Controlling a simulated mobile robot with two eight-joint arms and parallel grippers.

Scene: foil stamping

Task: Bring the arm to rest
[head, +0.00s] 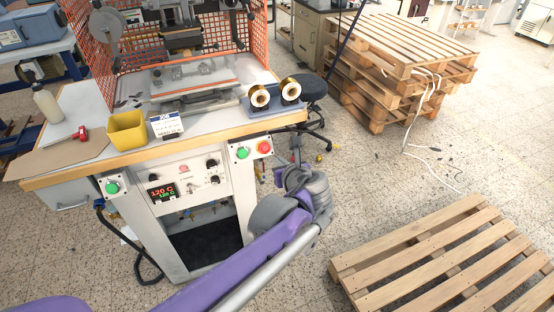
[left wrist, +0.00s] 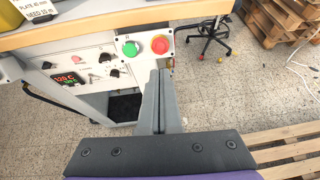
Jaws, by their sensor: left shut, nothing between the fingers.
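My left arm reaches in from the bottom of the head view, purple and grey. Its gripper (head: 297,150) stands in front of the stamping machine's right side, beyond the bench edge and over the floor. In the left wrist view the fingers (left wrist: 161,75) are together, shut, with nothing between them. They point toward the control panel with a green button (left wrist: 130,48) and a red button (left wrist: 160,44). In that view the fingertips appear just below the panel; whether they touch it I cannot tell. My right gripper is in neither view.
The bench (head: 75,178) carries a yellow bin (head: 127,130), gold foil rolls (head: 275,94), a white bottle (head: 47,104) and the press behind an orange guard (head: 230,35). A wooden pallet (head: 440,262) lies at the lower right; stacked pallets (head: 400,60) stand behind. Floor between them is mostly open.

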